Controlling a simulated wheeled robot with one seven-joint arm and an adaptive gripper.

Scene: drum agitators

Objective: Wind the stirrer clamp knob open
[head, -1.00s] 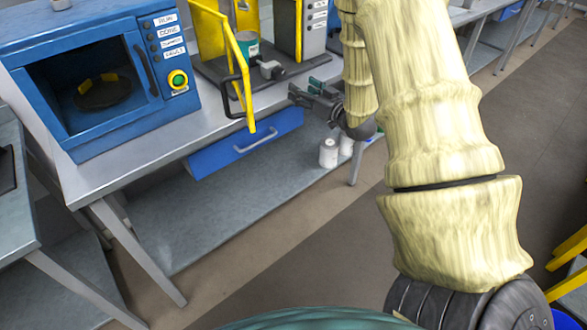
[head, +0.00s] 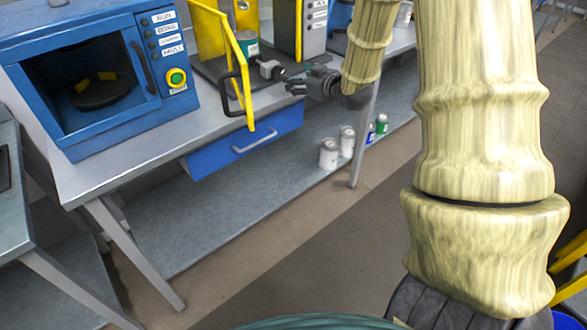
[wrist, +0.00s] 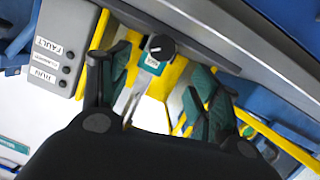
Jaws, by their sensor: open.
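The stirrer clamp knob (head: 271,70) is a small grey and dark part on the front of the stirrer in the head view. In the wrist view the knob (wrist: 160,47) is round and black with a white pointer line, above a small teal label. My gripper (head: 288,82) is just right of the knob in the head view. In the wrist view my gripper (wrist: 165,80) is open and empty, with its fingers spread to either side of the knob's line. The knob appears ahead of the fingers; no contact shows.
A yellow guard frame (head: 242,75) with a black handle stands just left of the knob. A blue oven-like machine (head: 100,75) is further left. A grey labelled panel (wrist: 60,45) shows in the wrist view. Several cans (head: 328,154) stand on the lower shelf.

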